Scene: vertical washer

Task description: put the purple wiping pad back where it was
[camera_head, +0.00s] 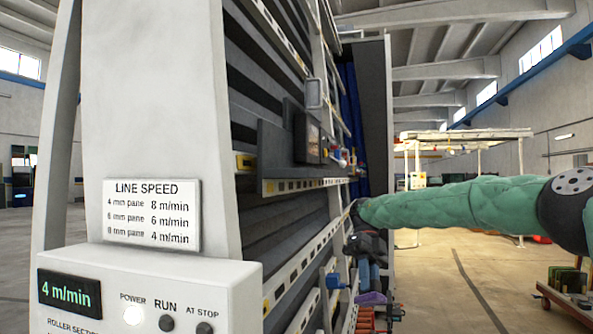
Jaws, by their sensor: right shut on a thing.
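My right arm, in a green sleeve, comes in from the right. Its dark right gripper (368,268) hangs downward beside the washer's side and is small in the view. The purple wiping pad (372,298) shows right below the fingers, and the gripper is shut on it. The exact grip on the pad is too small to make out. My left gripper is not in view.
The tall grey washer (146,110) fills the left and middle, with a line speed sign (152,214) and a control panel (140,290) in front. Orange items (366,318) and a blue-handled item (335,282) are near the pad. Open floor lies to the right, with a cart (570,300).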

